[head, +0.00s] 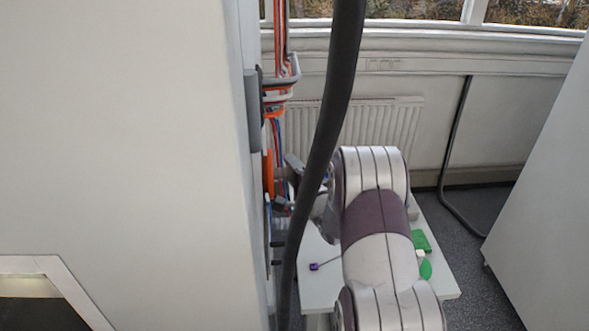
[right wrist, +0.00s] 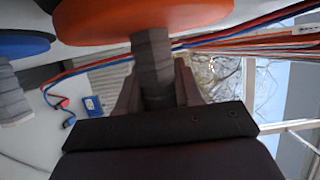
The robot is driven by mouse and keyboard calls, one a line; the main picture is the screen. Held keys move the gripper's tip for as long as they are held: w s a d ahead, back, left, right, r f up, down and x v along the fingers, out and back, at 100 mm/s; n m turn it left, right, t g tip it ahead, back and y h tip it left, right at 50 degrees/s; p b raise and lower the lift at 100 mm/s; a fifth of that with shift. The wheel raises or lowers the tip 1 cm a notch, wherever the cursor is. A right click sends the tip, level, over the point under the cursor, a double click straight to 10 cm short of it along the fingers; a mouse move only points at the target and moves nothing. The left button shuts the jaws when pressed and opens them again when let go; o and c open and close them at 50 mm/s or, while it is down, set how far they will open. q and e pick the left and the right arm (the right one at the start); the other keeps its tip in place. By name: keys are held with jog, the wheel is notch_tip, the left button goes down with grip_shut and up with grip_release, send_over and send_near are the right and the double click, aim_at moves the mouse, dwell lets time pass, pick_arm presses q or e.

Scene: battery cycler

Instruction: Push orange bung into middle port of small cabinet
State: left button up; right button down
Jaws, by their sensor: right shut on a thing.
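The orange bung (right wrist: 140,18) has a wide orange disc and a grey stem. My right gripper (right wrist: 157,90) is shut on that stem in the right wrist view. In the head view the orange disc (head: 268,173) shows edge-on, close beside the side face of the tall white cabinet (head: 180,130). My right gripper (head: 288,188) there is partly hidden by a thick dark hose. The middle port is hidden, and I cannot tell whether the bung is in it or just in front. My left gripper is not in view.
A blue disc with a grey stem (right wrist: 18,44) sits beside the orange one. The thick dark hose (head: 330,110) hangs across the head view. Red and blue cables (head: 279,40) run down the cabinet side. A white table (head: 318,285) holds green items and a purple-ended item.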

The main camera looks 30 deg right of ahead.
jog(key=shift+w+a+r, duration=0.1)
jog(key=shift+w+a, duration=0.2)
jog(key=shift+a, duration=0.15)
dwell(0.5)
grip_release()
jog(key=shift+s, duration=0.15)
jog(key=s+a+p, duration=0.1)
jog(key=s, duration=0.9)
jog(key=shift+s+a+p, duration=0.25)
jog(key=shift+s+p, duration=0.05)
jog(key=shift+s, duration=0.05)
dwell(0.6)
